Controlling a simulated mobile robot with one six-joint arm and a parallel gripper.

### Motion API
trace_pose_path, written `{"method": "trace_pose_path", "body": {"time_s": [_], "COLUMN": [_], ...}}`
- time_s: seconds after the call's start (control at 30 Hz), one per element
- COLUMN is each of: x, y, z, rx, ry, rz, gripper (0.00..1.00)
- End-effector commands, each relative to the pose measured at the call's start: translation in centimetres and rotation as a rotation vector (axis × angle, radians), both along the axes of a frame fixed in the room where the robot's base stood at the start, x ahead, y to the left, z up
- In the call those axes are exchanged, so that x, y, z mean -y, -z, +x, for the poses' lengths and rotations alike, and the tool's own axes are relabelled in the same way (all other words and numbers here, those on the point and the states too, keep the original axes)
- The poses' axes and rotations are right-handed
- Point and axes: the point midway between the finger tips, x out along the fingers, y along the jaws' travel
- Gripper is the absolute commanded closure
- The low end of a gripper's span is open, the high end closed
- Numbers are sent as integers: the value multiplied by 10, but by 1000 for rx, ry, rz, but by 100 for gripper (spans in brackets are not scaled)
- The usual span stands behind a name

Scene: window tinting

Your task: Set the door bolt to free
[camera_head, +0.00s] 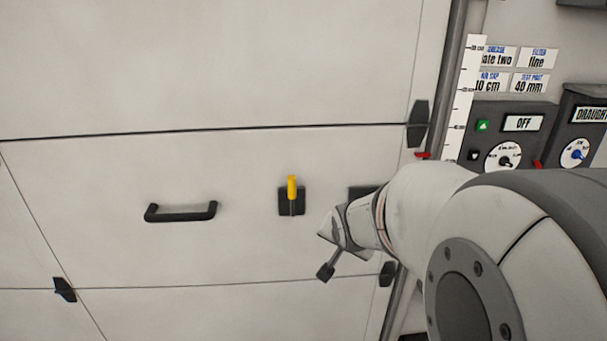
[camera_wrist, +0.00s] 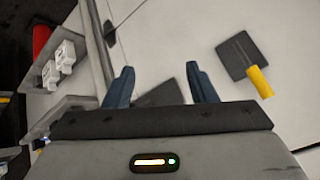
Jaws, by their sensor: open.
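The door bolt shows in the head view as a yellow-tipped lever (camera_head: 292,188) on a dark square plate (camera_head: 284,208), pointing straight up. It sits on the pale panelled door (camera_head: 200,90), right of the black handle. In the wrist view the yellow lever (camera_wrist: 260,81) and its dark plate (camera_wrist: 237,55) lie at the upper right, beyond the right finger. My gripper (camera_wrist: 160,82) is open and empty, apart from the lever. In the head view my arm comes in from the right, with the wrist right of and below the bolt; the fingertips are not clearly seen there.
A black door handle (camera_head: 181,212) is left of the bolt. A dark plate (camera_head: 362,191) is partly hidden behind my arm. Control boxes (camera_head: 512,122), a white scale (camera_head: 463,100) and a grey pipe (camera_head: 452,60) stand at the right.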

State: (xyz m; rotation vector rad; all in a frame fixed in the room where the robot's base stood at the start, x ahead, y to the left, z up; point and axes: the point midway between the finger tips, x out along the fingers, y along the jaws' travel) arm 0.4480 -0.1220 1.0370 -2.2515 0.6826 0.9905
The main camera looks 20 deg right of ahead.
Motion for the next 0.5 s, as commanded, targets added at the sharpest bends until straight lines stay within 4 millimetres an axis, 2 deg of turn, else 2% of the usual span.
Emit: {"method": "trace_pose_path", "body": {"time_s": [0.03, 0.1, 0.23, 0.37, 0.5], "x": [24, 54, 105, 150, 186], "y": [9, 15, 27, 40, 51], "z": [16, 37, 65, 77, 74], "rx": [76, 211, 462, 695, 893], "ry": [99, 225, 412, 549, 634], "rz": [45, 127, 326, 588, 893], "gripper": [49, 49, 49, 49, 49]}}
